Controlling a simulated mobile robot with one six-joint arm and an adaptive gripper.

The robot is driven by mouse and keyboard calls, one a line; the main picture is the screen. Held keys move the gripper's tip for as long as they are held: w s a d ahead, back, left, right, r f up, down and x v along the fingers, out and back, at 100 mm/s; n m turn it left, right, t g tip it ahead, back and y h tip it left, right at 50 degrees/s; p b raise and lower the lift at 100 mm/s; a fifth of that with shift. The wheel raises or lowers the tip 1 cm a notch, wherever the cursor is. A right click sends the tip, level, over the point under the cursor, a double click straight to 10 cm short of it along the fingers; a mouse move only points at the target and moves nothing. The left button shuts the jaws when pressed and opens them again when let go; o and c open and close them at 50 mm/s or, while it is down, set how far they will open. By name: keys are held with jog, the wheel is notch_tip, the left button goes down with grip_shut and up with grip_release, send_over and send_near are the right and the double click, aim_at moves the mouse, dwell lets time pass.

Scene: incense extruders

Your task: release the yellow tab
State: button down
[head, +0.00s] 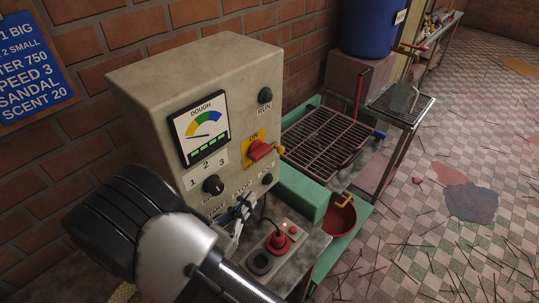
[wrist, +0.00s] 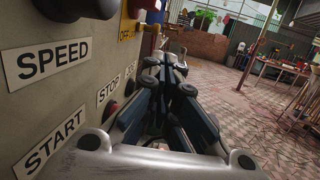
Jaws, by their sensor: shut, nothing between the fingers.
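A small yellow tab (head: 278,149) sticks out beside the red rotary switch (head: 260,150) on the front of the grey control box (head: 190,90). The switch sits on a yellow plate marked ON. In the wrist view a yellow piece (wrist: 153,28) shows near the red switch (wrist: 147,6), just beyond the fingertips; its shape is partly cut off. My gripper (head: 244,207) is shut and empty, in front of the lower part of the panel, below and left of the tab. In the wrist view my gripper (wrist: 166,68) points along the panel face, apart from the tab.
A dial, a black knob (head: 213,185) and several buttons are on the panel. A socket box with a red plug (head: 278,242) lies below my gripper. The tiled floor is littered with thin sticks.

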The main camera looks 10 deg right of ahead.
jog(key=shift+w+a+f+t, duration=0.1)
jog(key=shift+a+f+t, duration=0.1)
jog(key=shift+a+t, duration=0.15)
jog(key=b+x, duration=0.2)
jog(key=x, duration=1.2)
jog(key=shift+f, duration=0.1)
jog(key=shift+d, duration=0.1)
jog(key=x, duration=0.3)
jog(key=shift+d+f, duration=0.2)
jog(key=shift+f, duration=0.1)
jog(key=shift+a, duration=0.1)
